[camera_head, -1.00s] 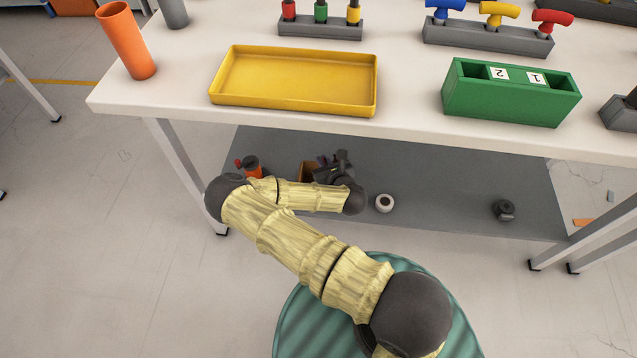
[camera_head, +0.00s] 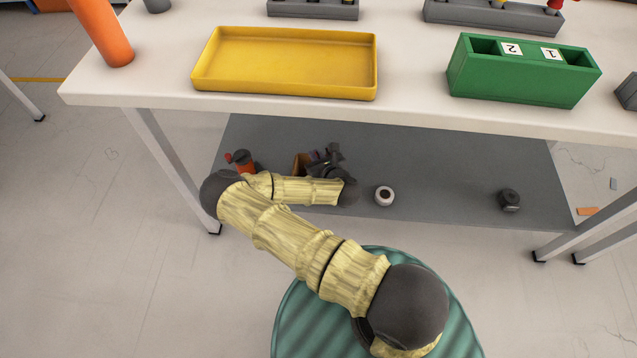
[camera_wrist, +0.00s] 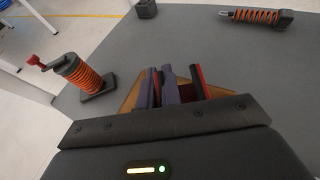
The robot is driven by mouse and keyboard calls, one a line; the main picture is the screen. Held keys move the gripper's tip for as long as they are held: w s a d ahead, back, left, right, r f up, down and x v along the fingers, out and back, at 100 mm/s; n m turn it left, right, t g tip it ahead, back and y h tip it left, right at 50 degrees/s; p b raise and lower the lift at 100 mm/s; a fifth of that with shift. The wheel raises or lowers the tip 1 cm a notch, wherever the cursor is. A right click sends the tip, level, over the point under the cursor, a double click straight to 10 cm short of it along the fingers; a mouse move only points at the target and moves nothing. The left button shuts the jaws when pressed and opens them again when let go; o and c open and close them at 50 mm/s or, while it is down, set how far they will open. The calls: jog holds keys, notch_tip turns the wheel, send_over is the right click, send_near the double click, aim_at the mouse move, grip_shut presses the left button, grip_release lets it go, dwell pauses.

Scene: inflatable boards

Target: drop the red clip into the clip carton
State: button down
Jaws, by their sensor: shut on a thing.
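My gripper (camera_head: 325,160) reaches in over the grey lower shelf, under the white table top. In the wrist view its dark fingers (camera_wrist: 181,88) are close together. Narrow red strips show along them, and the red clip (camera_wrist: 198,82) seems to be held there, mostly hidden by the fingers. The clip carton (camera_head: 301,164) is a small brown box on the shelf beside my gripper. In the wrist view the brown carton (camera_wrist: 131,97) shows on both sides of the fingers, below them. Its inside is mostly hidden.
An orange coil with a red top (camera_wrist: 82,77) stands on the shelf (camera_head: 440,180) left of the carton. A white-and-dark round part (camera_head: 384,196) and a dark part (camera_head: 509,200) lie to the right. Above are a yellow tray (camera_head: 290,65) and a green block (camera_head: 520,75).

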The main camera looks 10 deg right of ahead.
jog(key=shift+w+d+f+b, duration=0.1)
jog(key=shift+f+b, duration=1.15)
jog(key=shift+f, duration=0.5)
jog(key=c, duration=1.5)
grip_release()
jog(key=shift+r, duration=0.1)
